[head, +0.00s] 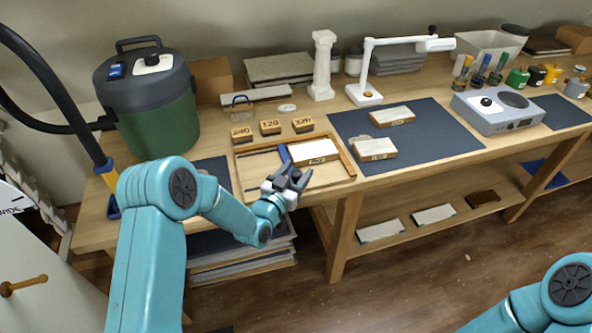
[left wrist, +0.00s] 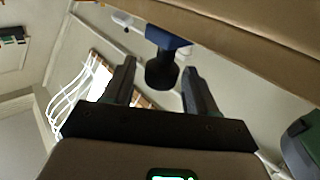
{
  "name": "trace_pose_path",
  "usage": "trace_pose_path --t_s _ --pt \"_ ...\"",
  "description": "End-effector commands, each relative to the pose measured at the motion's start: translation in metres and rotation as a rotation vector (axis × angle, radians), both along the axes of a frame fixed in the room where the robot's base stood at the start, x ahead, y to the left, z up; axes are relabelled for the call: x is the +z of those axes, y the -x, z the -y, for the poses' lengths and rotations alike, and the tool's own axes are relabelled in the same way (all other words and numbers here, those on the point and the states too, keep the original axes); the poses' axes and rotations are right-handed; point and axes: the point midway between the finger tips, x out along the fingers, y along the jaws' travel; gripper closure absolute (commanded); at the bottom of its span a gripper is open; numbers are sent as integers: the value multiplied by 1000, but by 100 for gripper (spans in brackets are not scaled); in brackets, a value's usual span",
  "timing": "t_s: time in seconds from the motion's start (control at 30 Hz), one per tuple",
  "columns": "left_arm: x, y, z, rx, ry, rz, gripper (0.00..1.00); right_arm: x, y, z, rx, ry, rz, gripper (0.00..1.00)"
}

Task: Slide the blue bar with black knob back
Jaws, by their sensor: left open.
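The blue bar (head: 284,154) lies across the shallow wooden tray (head: 244,172) at the front edge of the workbench. In the head view my left gripper (head: 290,179) is at the bar's near end and hides the knob. In the left wrist view the bar's blue end (left wrist: 165,38) and its black knob (left wrist: 162,72) show between the tips of my open left fingers (left wrist: 160,78). I see a gap on both sides of the knob. My right gripper is out of view; only part of that arm shows at the lower right.
A wood block with a white top (head: 314,152) lies in the tray right of the bar. Small blocks marked 240 (head: 242,135), 120 (head: 270,127) and 320 (head: 303,124) stand behind the tray. A dark mat (head: 440,125) with two more blocks lies to the right. A green vacuum (head: 155,100) stands left.

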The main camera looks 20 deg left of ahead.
Motion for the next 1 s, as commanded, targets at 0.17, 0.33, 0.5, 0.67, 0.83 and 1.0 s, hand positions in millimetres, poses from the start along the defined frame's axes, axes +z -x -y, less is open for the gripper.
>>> trace_pose_path --t_s 0.17,0.33,0.5,0.67,0.83,1.0 --pt "0 -1 0 0 1 -1 43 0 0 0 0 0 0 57" --pt "0 -1 0 0 0 0 66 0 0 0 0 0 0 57" --pt "0 -1 0 1 0 0 100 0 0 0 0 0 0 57" --pt "-4 5 -12 4 0 0 100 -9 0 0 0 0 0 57" --pt "-7 30 -51 10 -1 3 100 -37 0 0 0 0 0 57" --pt "-5 55 -88 9 0 5 100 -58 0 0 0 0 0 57"
